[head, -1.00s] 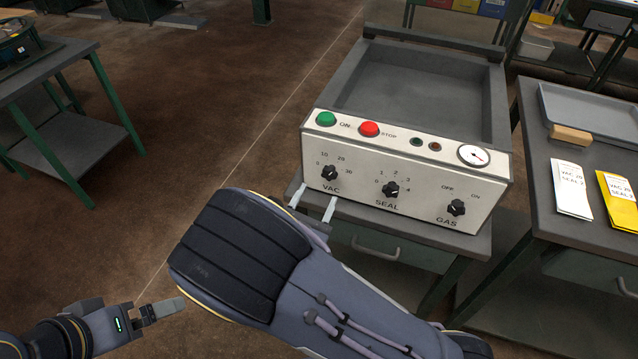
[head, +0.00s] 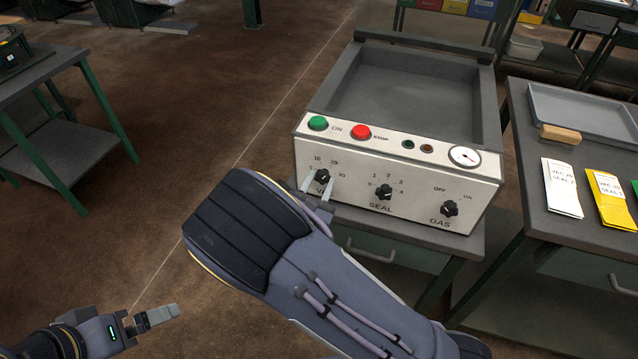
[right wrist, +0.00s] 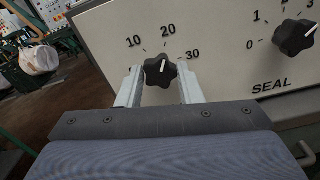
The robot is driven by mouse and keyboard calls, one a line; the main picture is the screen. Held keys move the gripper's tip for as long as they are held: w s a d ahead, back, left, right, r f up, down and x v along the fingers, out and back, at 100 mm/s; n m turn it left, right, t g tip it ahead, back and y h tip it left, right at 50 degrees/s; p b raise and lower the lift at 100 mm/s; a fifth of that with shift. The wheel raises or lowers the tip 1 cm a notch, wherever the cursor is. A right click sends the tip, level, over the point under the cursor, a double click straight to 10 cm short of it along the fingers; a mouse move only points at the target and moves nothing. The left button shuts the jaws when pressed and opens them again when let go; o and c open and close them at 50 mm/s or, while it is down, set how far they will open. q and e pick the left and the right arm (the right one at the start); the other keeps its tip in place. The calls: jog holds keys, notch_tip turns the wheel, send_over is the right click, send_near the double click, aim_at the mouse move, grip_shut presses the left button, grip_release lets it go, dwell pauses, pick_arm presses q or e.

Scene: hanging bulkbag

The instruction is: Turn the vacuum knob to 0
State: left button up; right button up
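The vacuum knob (head: 322,177) is a black lobed knob with a white pointer line on the machine's pale front panel (head: 400,174). My right gripper (head: 318,186) is open, with one pale finger on each side of the knob. In the right wrist view its fingers (right wrist: 160,80) flank the knob, with a small gap seeming to show.
The seal knob (head: 384,192) and gas knob (head: 449,208) sit to the right on the panel. Above are a green button (head: 318,123), a red button (head: 361,132) and a gauge (head: 464,156). A side table (head: 529,205) holds pouches and a tray.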

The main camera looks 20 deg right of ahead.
jog(key=shift+c, duration=1.2)
